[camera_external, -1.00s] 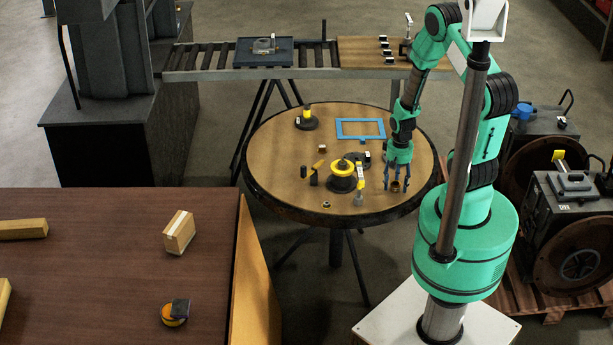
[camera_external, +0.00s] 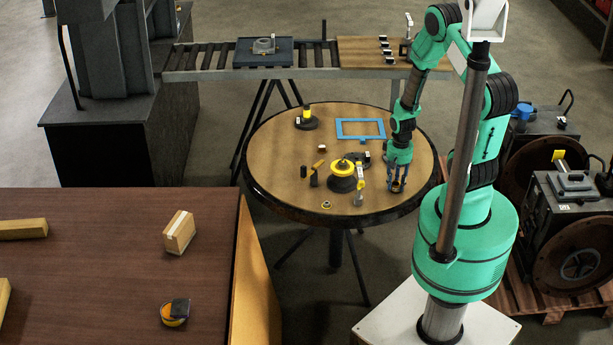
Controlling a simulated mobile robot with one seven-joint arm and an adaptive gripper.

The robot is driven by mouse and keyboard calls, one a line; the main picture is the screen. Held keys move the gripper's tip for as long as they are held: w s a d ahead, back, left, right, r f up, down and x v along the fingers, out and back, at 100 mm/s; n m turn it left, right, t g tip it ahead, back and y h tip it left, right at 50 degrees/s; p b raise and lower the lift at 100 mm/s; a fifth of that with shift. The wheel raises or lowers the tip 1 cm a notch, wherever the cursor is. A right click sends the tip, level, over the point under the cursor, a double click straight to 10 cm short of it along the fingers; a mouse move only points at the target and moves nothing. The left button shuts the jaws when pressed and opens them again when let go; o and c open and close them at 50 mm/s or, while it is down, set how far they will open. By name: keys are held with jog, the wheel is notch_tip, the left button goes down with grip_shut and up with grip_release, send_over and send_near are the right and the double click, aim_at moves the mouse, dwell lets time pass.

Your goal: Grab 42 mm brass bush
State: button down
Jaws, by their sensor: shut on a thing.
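My gripper (camera_external: 397,186) points down over the right part of the round table (camera_external: 290,150). Its blue fingers are shut on a small brownish piece, which I take to be the brass bush (camera_external: 396,185). The bush sits between the fingertips at or just above the table top; I cannot tell whether it touches the wood. The fingers hide most of it, and its size cannot be read.
Left of my gripper stand a dark round fixture with a yellow ring (camera_external: 343,170) and a small upright tool (camera_external: 359,192). A blue frame (camera_external: 361,129) lies behind. A small ring (camera_external: 326,205) lies near the front edge.

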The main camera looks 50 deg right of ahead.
aim_at(394, 184)
jog(key=shift+r, duration=0.1)
jog(key=shift+r, duration=0.55)
jog(key=shift+s+a+r+p, duration=0.1)
jog(key=shift+s+r+p, duration=0.2)
jog(key=shift+r, duration=0.35)
jog(key=shift+s+a+r+p, duration=0.15)
jog(key=shift+r+p, duration=0.25)
jog(key=shift+r, duration=0.2)
jog(key=s+a+p, duration=0.1)
jog(key=s+a, duration=0.1)
jog(key=s, duration=0.5)
jog(key=s+a+r+p, duration=0.1)
jog(key=s+a, duration=0.2)
jog(key=s, duration=0.4)
